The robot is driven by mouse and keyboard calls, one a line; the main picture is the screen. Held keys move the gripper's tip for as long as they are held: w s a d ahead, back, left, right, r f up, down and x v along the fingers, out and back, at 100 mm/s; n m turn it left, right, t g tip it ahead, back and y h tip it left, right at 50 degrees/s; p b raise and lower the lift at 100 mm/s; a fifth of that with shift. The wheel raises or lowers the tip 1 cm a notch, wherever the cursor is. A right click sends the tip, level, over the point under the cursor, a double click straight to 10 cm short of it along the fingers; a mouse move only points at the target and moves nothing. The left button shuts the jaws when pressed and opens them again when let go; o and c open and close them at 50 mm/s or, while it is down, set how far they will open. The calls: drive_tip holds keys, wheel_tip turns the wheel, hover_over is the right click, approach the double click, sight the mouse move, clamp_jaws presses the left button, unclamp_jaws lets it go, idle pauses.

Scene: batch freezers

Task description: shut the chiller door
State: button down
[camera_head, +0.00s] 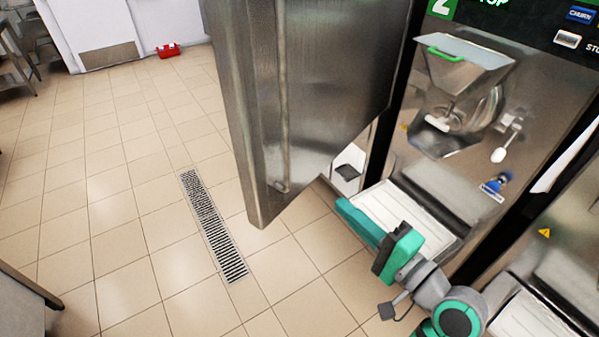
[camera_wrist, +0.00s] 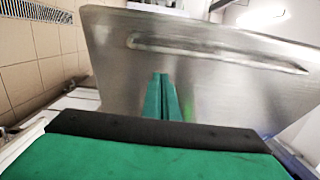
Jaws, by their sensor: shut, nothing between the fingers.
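The chiller door (camera_head: 335,80) is a large brushed-steel panel standing open in the upper middle of the head view, jutting out over the tiled floor. A long vertical bar handle (camera_head: 281,110) runs along its face. My gripper (camera_head: 347,210) is below and right of the door's lower edge, with its green fingers together and empty. In the wrist view the closed fingers (camera_wrist: 162,98) point at the steel door (camera_wrist: 215,75), with its long handle (camera_wrist: 215,50) beyond them. I cannot tell whether the fingertips touch the door. The chiller's inside is mostly hidden behind the door.
A batch freezer (camera_head: 455,120) with a steel hopper and a white tray (camera_head: 408,212) stands right of the door, close to my arm. Another machine (camera_head: 550,270) is at the lower right. Open tiled floor with a drain grate (camera_head: 213,225) lies left of the door.

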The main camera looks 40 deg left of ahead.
drive_tip(key=w+a+r+g, duration=0.1)
drive_tip(key=w+a, duration=0.1)
drive_tip(key=a, duration=1.1)
drive_tip(key=shift+w+a+r+n, duration=0.2)
drive_tip(key=shift+a+n, duration=0.1)
drive_tip(key=shift+n, duration=0.1)
drive_tip(key=shift+a, duration=0.15)
